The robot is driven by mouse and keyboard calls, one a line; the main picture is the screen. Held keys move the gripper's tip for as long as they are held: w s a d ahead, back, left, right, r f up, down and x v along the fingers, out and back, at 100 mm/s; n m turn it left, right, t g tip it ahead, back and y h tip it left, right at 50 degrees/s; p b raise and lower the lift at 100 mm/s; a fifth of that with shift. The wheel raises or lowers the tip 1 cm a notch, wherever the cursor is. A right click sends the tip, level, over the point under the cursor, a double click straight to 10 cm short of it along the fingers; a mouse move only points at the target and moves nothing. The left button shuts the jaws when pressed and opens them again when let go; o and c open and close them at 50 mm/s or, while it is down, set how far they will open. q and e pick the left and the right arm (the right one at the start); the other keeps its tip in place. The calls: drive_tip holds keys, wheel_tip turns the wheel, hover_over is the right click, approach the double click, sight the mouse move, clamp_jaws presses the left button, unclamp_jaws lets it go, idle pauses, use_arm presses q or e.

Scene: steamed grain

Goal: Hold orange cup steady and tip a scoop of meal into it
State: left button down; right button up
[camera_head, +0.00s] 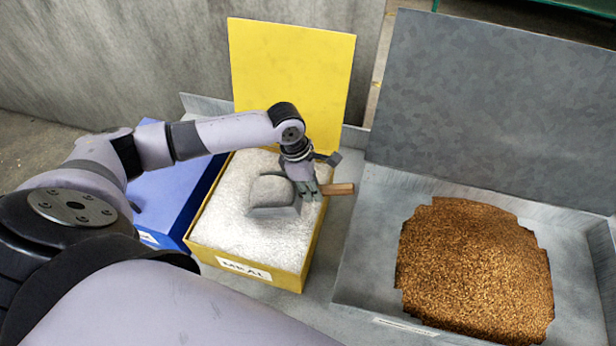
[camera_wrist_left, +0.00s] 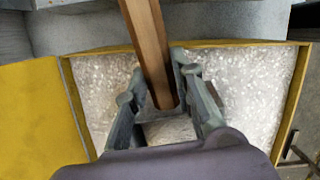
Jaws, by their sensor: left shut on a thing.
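The grey metal scoop (camera_head: 272,192) has a wooden handle (camera_head: 338,189) that points right in the head view. My left gripper (camera_head: 309,192) is shut on the scoop's handle. The handle also shows between the fingers in the left wrist view (camera_wrist_left: 148,45). The scoop is at the surface of the white meal (camera_head: 225,217) in the yellow bin (camera_head: 278,278) labelled MEAL. I cannot tell how deep it sits or how much it holds. The orange cup is not in view. My right gripper is not in view.
The bin's yellow lid (camera_head: 290,70) stands open behind it. A blue bin (camera_head: 178,200) stands to the left, partly behind my arm. To the right, a grey metal bin (camera_head: 375,215) holds brown grain (camera_head: 475,270), with its grey lid (camera_head: 490,110) raised.

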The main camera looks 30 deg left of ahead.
sight(328, 187)
use_arm(q)
drive_tip(key=d+r+y+p, duration=0.1)
drive_tip(key=p, duration=0.1)
drive_tip(key=w+d+r+g+y+p, duration=0.1)
drive_tip(key=p, duration=0.2)
drive_tip(key=shift+d+r, duration=0.3)
drive_tip(key=shift+r, duration=0.05)
drive_tip(key=shift+w+d+y, duration=0.25)
drive_tip(key=shift+d+y, duration=0.05)
drive_tip(key=shift+w+d+r+y, duration=0.2)
drive_tip(key=shift+d+r, duration=0.2)
drive_tip(key=shift+r, duration=0.2)
drive_tip(key=shift+w+d+r+y, duration=0.2)
drive_tip(key=shift+d+r, duration=0.2)
drive_tip(key=shift+r, duration=0.2)
drive_tip(key=shift+d+r+g, duration=0.2)
drive_tip(key=shift+r+g, duration=0.1)
drive_tip(key=shift+r, duration=0.15)
